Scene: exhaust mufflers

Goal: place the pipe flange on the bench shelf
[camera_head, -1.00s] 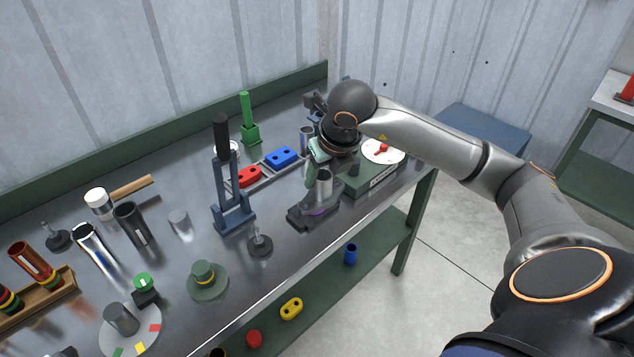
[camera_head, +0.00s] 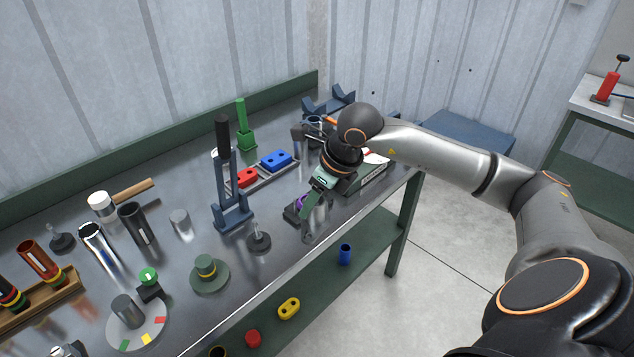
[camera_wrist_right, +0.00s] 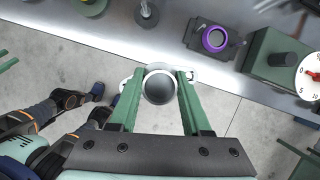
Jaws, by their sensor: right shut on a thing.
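The pipe flange, a grey round tube with a flat eared plate, is in my right gripper (camera_wrist_right: 159,76). In the right wrist view the flange (camera_wrist_right: 159,88) sits between the two green fingers, which press on it from both sides. Behind it I see grey floor, just off the bench's front edge. In the head view my right gripper (camera_head: 314,205) is at the front edge, and the flange (camera_head: 308,238) is partly hidden. The green bench shelf (camera_head: 322,275) runs below the bench top. My left gripper is not in view.
On the shelf are a blue cup (camera_head: 345,254), a yellow two-hole part (camera_head: 289,308) and a red part (camera_head: 253,338), with free room between them. A fixture with a purple ring (camera_wrist_right: 215,39) and a dial box (camera_wrist_right: 268,58) stand on the bench top.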

